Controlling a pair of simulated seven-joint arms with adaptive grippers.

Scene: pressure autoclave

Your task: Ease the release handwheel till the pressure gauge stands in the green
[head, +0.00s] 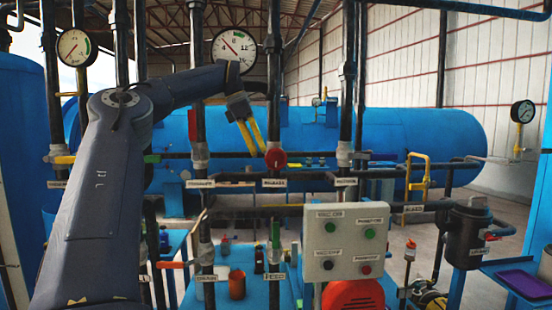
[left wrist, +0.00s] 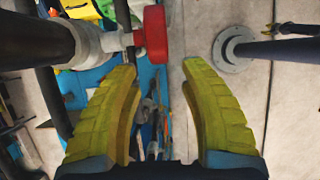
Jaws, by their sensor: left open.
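The release handwheel (head: 275,158) is a small red wheel on a dark vertical pipe, above a label plate. In the left wrist view the red wheel (left wrist: 155,33) shows edge-on, just beyond the fingertips and between their lines. My left gripper (head: 252,136) has yellow fingers and is open, close to the wheel at its upper left. No finger visibly touches the wheel. The pressure gauge (head: 234,46) is a large white dial above, partly covered at its lower left by my arm. Its red needle points up and left. My right gripper is not in view.
Dark vertical pipes with pale unions stand on both sides of the wheel. A grey control box (head: 345,241) with coloured buttons sits below right. A blue tank (head: 420,130) lies behind. Smaller gauges (head: 75,47) and (head: 522,111) hang at far left and right.

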